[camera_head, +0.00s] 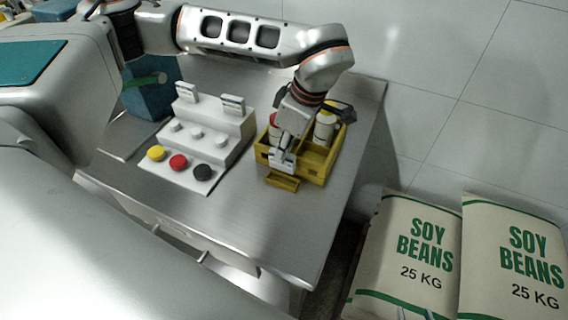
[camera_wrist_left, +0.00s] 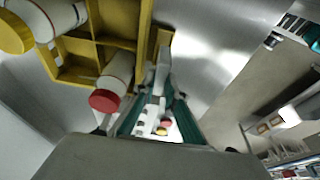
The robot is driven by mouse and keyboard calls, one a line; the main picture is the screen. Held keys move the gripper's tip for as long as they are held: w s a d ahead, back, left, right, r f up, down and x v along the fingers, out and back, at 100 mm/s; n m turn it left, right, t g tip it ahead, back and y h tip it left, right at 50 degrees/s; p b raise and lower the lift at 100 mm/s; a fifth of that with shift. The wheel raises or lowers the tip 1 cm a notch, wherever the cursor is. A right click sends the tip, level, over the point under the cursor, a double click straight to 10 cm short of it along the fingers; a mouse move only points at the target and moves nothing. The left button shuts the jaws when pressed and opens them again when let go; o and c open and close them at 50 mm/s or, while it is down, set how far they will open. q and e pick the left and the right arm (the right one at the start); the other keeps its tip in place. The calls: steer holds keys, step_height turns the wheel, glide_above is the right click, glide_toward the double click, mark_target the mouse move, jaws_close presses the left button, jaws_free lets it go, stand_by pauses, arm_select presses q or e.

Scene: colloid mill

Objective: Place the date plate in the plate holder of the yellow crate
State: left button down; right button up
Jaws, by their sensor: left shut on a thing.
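The yellow crate (camera_head: 322,167) stands on the steel table, with its plate holder (camera_head: 283,183) low on its front side. My left gripper (camera_head: 283,152) is at the crate's front, just above the holder. It is shut on a small pale plate, the date plate (camera_head: 281,164), which the fingers mostly hide. In the left wrist view, the gripper (camera_wrist_left: 160,92) points along the crate's side, with the yellow crate (camera_wrist_left: 124,18) at upper left. I cannot tell whether the plate touches the holder. My right gripper is not in view.
A white stepped stand (camera_head: 215,140) with two label plates, white caps and yellow, red and dark caps stands left of the crate. White bottles (camera_head: 325,127) stand in the crate. Soy bean sacks (camera_head: 411,250) lie right of the table. The table front is clear.

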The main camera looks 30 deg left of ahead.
mark_target(284, 166)
arm_select(q)
steer(key=shift+f, duration=2.75)
steer(key=shift+f, duration=0.15)
steer(key=c, duration=2.3)
jaws_free()
steer(key=shift+c, duration=0.2)
steer(key=v, duration=1.2)
steer(key=shift+r+b, duration=0.25)
steer(key=shift+b, duration=0.15)
